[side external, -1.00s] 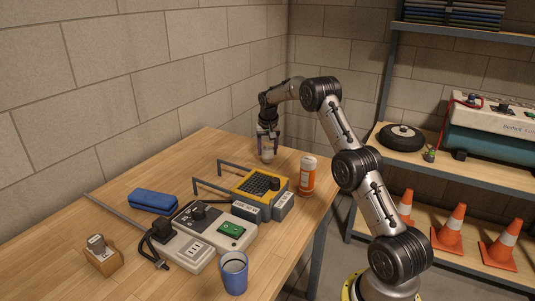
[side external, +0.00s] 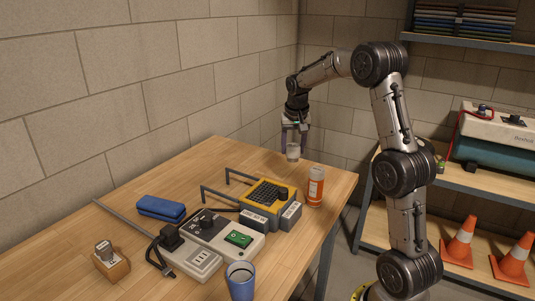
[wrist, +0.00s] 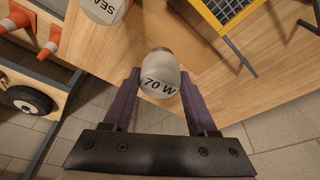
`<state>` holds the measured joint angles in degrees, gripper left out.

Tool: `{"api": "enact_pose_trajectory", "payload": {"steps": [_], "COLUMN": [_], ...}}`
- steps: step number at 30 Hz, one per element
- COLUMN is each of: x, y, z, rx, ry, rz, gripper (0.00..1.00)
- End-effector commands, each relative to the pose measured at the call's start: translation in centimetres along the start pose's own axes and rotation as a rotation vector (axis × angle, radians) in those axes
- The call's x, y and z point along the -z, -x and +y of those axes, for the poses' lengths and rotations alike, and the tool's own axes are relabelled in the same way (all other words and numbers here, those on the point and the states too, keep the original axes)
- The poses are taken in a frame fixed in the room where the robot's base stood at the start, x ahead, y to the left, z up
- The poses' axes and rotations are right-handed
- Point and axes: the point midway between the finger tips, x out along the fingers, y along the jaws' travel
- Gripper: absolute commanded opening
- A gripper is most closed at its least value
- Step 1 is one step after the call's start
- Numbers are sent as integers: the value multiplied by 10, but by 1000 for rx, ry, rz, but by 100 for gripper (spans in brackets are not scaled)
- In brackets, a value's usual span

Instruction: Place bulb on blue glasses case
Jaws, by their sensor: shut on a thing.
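A pale bulb (side external: 293,154) marked "70 W" is held between the fingers of my gripper (side external: 291,143), above the far end of the table. In the wrist view the bulb (wrist: 160,77) sits between the two purple fingertips of my gripper (wrist: 159,84), its label facing the camera. The blue glasses case (side external: 161,208) lies closed on the left side of the table, well apart from my gripper. The case does not show in the wrist view.
Between them stand a yellow-topped device (side external: 263,194) with metal rods and a grey control box (side external: 218,235). An orange bottle (side external: 315,187) is near the right edge. A blue cup (side external: 240,281) and wooden block (side external: 111,264) are in front.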

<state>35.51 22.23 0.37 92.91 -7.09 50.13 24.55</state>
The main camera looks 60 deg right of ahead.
Motion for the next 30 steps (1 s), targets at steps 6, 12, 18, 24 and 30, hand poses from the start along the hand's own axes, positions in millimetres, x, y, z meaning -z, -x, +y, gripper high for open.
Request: {"api": "enact_pose_trajectory", "payload": {"steps": [6,12,18,24,30], "x": [-5,-17,-53,-108,-160], "y": [3,15,40,70,94], "z": [2,-26,-99,-174,-224], "rx": [-4,2,41,93,141], "ry": [-6,38,189,372,519], "rz": [-9,-24,-25,-18,-5], "gripper": [0,0,0,0,0]}}
